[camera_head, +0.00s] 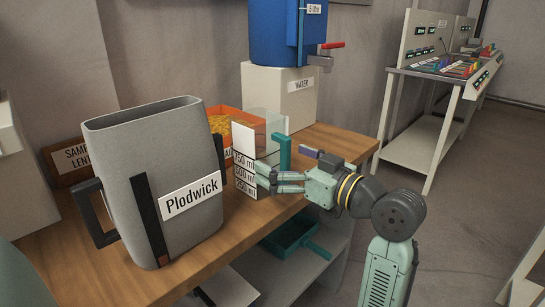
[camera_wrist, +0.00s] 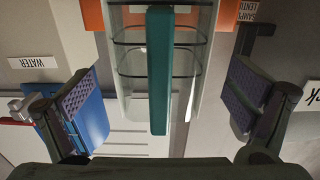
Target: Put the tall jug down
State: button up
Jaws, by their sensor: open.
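The tall jug is a clear measuring jug (camera_head: 244,160) with 750, 500 and 250 ml marks and a teal handle (camera_head: 283,152). It appears to stand upright on the wooden bench, its lower part partly covered by my gripper (camera_head: 268,178). In the wrist view the jug (camera_wrist: 195,60) and its handle (camera_wrist: 160,70) lie between the spread fingers of my gripper (camera_wrist: 160,95). A gap shows on both sides, with no finger touching the handle. My gripper is open and empty.
A large grey Plodwick jug (camera_head: 165,185) stands to the left on the bench (camera_head: 240,232). Behind are an orange bin (camera_head: 222,118) and a blue water tank (camera_head: 275,35) with a tap, on a white block (camera_head: 285,95). A teal tray (camera_head: 290,235) sits below the bench.

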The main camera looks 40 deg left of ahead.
jog(key=d, duration=0.8)
jog(key=shift+s+d+b, duration=0.35)
